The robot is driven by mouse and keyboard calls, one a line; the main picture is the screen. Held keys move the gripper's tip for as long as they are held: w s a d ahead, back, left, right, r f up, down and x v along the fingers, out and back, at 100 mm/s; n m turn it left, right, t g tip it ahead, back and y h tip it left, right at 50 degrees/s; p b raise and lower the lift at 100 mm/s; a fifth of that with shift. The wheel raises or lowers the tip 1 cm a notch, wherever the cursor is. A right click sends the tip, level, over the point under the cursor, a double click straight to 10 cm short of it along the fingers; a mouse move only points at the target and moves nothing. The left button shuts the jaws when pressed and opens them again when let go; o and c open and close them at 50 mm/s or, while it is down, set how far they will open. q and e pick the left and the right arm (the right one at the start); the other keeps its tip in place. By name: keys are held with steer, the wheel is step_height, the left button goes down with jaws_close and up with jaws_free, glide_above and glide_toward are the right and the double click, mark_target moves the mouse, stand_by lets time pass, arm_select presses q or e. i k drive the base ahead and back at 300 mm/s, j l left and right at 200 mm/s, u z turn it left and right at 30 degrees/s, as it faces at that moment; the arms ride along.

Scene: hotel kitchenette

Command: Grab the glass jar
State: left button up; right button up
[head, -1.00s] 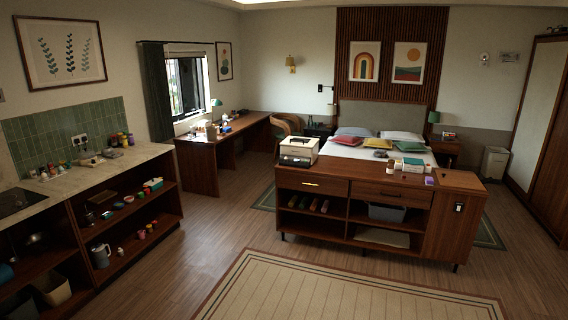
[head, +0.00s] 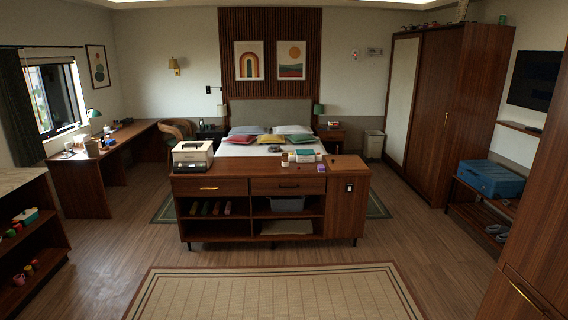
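I cannot make out a glass jar for certain at this distance. Several small items (head: 285,160) stand on top of the wooden sideboard (head: 232,184) in the middle of the view, too small to tell apart. More small things lie on the desk (head: 104,160) at the left and on the shelves at the left edge. Neither of my grippers is in view.
A striped rug (head: 275,292) lies on open floor before the sideboard. A white boxy appliance (head: 193,155) sits on the sideboard. A wardrobe (head: 432,110) and a blue case (head: 490,179) on a rack stand at right.

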mark_target(285, 160)
steer(key=i+j, duration=0.15)
steer(key=i, duration=0.75)
steer(key=i+j+u, duration=0.1)
steer(key=i, duration=1.3)
steer(key=i+u, duration=0.1)
steer(key=i, duration=0.5)
steer(key=i+l, duration=0.1)
steer(key=i, duration=0.45)
steer(key=i+l+u, duration=0.1)
steer(key=i, duration=0.45)
steer(key=i+l+u, duration=0.1)
steer(key=i, duration=0.45)
steer(key=i+l, duration=0.15)
steer(key=i, duration=0.4)
steer(key=i+l+u, duration=0.1)
steer(key=i, duration=0.45)
steer(key=i+l, duration=0.25)
steer(key=i, duration=0.3)
